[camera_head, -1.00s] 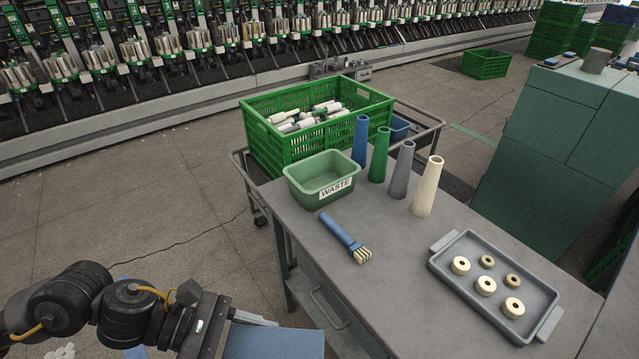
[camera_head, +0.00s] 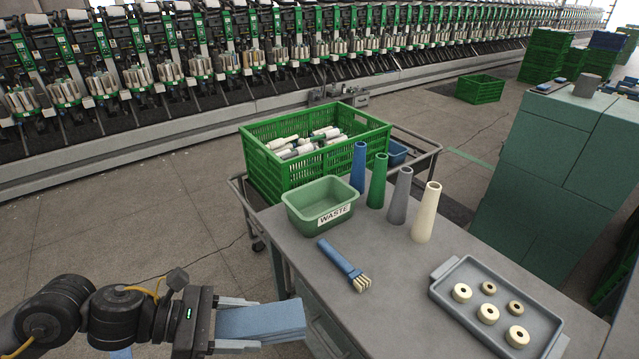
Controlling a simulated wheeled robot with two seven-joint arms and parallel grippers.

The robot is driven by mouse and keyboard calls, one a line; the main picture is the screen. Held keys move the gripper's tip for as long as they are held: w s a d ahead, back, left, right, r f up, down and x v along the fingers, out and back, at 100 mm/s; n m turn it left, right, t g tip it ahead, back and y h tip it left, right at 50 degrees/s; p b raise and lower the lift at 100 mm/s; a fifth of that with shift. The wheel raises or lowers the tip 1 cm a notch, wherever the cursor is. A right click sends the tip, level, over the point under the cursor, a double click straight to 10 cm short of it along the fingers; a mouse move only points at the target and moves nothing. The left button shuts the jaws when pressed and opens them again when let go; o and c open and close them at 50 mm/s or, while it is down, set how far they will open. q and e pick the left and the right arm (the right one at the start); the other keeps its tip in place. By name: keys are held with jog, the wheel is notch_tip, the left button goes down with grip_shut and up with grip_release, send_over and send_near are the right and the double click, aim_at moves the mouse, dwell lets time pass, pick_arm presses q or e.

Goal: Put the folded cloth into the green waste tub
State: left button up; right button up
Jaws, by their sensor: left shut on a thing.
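The folded cloth (camera_head: 268,321) is blue and lies flat between the fingers of my left gripper (camera_head: 240,325), at the lower left. My left gripper is shut on it and holds it in front of the table's left edge. The green waste tub (camera_head: 302,217) stands upright on the table's far left corner, up and to the right of the cloth. Its WASTE label faces me, and the part of its inside that shows looks empty. My right gripper is not in view.
A blue-handled brush (camera_head: 340,263) lies in front of the tub. Several upright cones, including a blue one (camera_head: 359,167), stand right of the tub. A grey tray (camera_head: 447,277) with several rings is at the right. A green crate (camera_head: 263,165) of bobbins stands behind.

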pick_arm(q)
jog(key=w+a+n+t+y, duration=0.2)
jog(key=w+a+n+t, duration=0.3)
jog(key=w+a, duration=0.2)
jog(key=shift+w+a+f+y, duration=0.2)
jog(key=shift+w+a+y, duration=0.15)
jog(key=shift+a, duration=0.7)
